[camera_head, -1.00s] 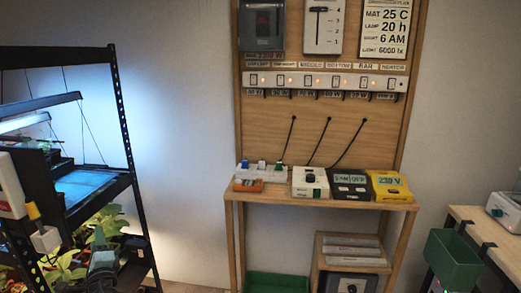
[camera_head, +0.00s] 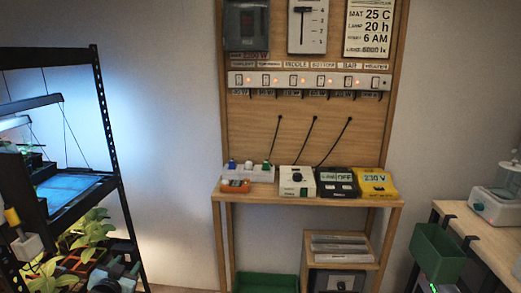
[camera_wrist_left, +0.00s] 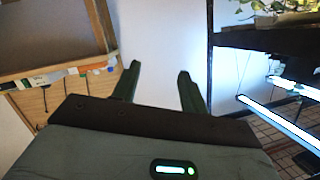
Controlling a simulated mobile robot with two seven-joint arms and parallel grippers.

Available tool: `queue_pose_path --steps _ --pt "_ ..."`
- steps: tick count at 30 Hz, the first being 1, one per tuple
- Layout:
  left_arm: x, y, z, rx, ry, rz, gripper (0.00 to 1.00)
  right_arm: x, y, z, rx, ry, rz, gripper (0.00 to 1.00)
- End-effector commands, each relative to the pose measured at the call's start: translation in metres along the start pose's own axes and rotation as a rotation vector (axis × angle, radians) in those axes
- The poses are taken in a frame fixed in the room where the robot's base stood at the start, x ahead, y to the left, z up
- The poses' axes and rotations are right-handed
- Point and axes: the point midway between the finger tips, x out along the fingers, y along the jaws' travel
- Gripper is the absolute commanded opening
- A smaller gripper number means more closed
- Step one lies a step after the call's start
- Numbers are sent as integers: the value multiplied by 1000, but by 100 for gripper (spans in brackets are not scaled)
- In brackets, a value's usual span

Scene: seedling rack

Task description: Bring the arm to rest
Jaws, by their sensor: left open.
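My left gripper (camera_head: 118,274) shows at the bottom left of the head view, in front of the lower part of the plant rack (camera_head: 105,125). In the left wrist view its two dark fingers (camera_wrist_left: 157,88) stand wide apart with nothing between them. Only the pale wall shows behind the fingers there. My right gripper cannot be made out in the head view.
A wooden control stand (camera_head: 390,110) with a white switch strip (camera_head: 310,80) stands at the middle. Plants (camera_head: 88,235) sit low in the rack. A wooden bench (camera_head: 480,232) with a green bin (camera_head: 437,253) is at right. Bare wall separates rack and stand.

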Motion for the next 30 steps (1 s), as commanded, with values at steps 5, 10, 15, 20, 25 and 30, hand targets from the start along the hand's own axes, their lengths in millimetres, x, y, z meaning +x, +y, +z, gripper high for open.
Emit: queue_pose_path --steps 5,10,15,20,25,30 --pt "-26 39 41 -24 -43 59 44 0 0 1 1 -1 0 0" --pt "-62 78 84 -34 -93 116 44 0 0 1 0 -1 0 0" --pt "-119 125 135 -60 -164 188 44 0 0 1 0 -1 0 0" --pt "-191 169 180 -100 -244 258 44 0 0 1 0 -1 0 0" --pt "-274 206 215 -151 -335 320 44 0 0 0 0 -1 0 0" --pt "-351 228 233 -205 -418 361 44 0 0 0 0 0 0 0"
